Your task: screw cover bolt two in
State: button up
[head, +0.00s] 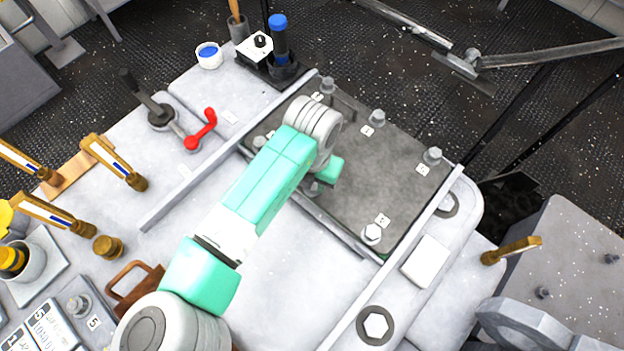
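A dark grey square cover plate (345,165) lies on the pale deck. Hex-headed bolts stand around its edge: one at the back corner (328,85), one on the back right edge (378,117), one at the right corner (433,156) and one at the front corner (372,234). Small dotted white labels lie beside them; the dots are too small for me to tell which marks bolt two. My arm reaches over the plate's left part. My gripper (316,187) is low over the plate's front left edge, mostly hidden by my wrist; its fingers and anything in them cannot be made out.
A red-handled lever (201,129) stands left of the plate. Raised rails (400,255) run along both sides. A white block (426,261) and a large hex bolt (376,325) lie at right front. A blue-capped tool (279,40) stands in a holder behind. Brass-coloured handles are at left.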

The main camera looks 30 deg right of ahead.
jog(key=shift+d, duration=0.1)
jog(key=o, duration=1)
jog(key=shift+r, duration=0.15)
notch_tip(320, 180, up, 8)
jog(key=shift+f, duration=0.15)
